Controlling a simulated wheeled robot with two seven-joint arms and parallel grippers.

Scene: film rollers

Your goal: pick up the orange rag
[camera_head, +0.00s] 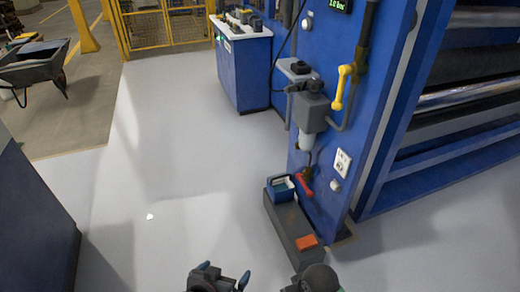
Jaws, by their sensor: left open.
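A small orange rag (306,242) lies flat on the near end of a long dark grey box or step (285,222) at the foot of the blue machine. My left gripper (224,272) is at the bottom edge of the view, with its two fingers apart and nothing between them. It is to the left of the rag and nearer to me. Part of my right arm (316,279) shows at the bottom, just below the rag; its fingers cannot be made out.
A blue open container (280,188) sits on the far end of the grey box. The blue machine (331,206) rises behind, with a red lever (304,186) and a yellow handle (341,87). Pale floor (180,180) is open on the left, with a small white scrap (150,217).

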